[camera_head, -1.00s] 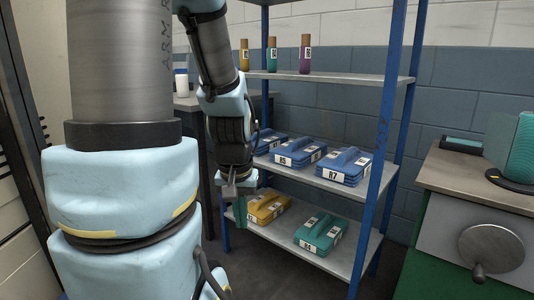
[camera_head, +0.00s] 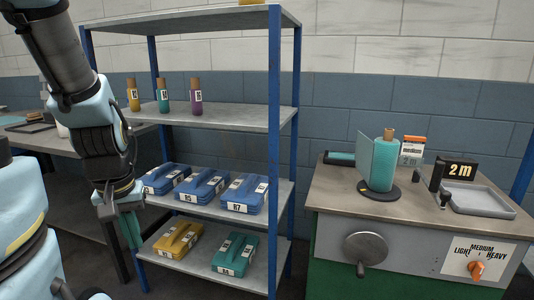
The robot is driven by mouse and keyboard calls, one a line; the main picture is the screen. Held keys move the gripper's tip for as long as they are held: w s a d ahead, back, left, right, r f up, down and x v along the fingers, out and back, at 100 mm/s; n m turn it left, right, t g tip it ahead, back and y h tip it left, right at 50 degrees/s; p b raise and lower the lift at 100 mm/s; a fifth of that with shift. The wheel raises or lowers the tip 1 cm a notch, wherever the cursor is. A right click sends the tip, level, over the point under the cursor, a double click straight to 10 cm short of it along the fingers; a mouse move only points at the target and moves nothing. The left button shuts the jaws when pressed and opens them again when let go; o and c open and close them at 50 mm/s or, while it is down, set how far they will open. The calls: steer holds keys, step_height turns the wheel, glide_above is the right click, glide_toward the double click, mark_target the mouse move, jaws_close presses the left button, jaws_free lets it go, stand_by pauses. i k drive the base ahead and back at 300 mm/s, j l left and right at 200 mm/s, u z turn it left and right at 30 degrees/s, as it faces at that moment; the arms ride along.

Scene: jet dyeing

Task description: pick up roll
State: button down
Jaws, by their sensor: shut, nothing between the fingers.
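A teal roll (camera_head: 383,163) with a brown core end stands upright on a dark round base on the workbench at right, with a teal sheet beside it. Bottle-like rolls stand on the upper shelf: a yellow one (camera_head: 133,96), a teal one (camera_head: 163,97) and a purple one (camera_head: 196,97), each with a brown top and a pale label. My gripper (camera_head: 131,229) points down at the left, in front of the shelf's left post. It is shut and empty, apart from all the rolls.
Blue labelled packs (camera_head: 202,186) fill the middle shelf; a yellow pack (camera_head: 178,240) and a teal pack (camera_head: 235,254) lie below.

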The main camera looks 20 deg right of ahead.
mark_target(386, 148)
steer(key=l+u, duration=0.1)
steer(key=u, duration=0.2)
steer(key=l+u, duration=0.25)
steer(key=k+l+u, duration=0.2)
steer(key=l, duration=0.25)
steer(key=k+l+u, duration=0.2)
steer(key=l, duration=0.2)
steer(key=k+l+u, duration=0.2)
steer(key=k+l, duration=0.05)
steer(key=l, duration=0.15)
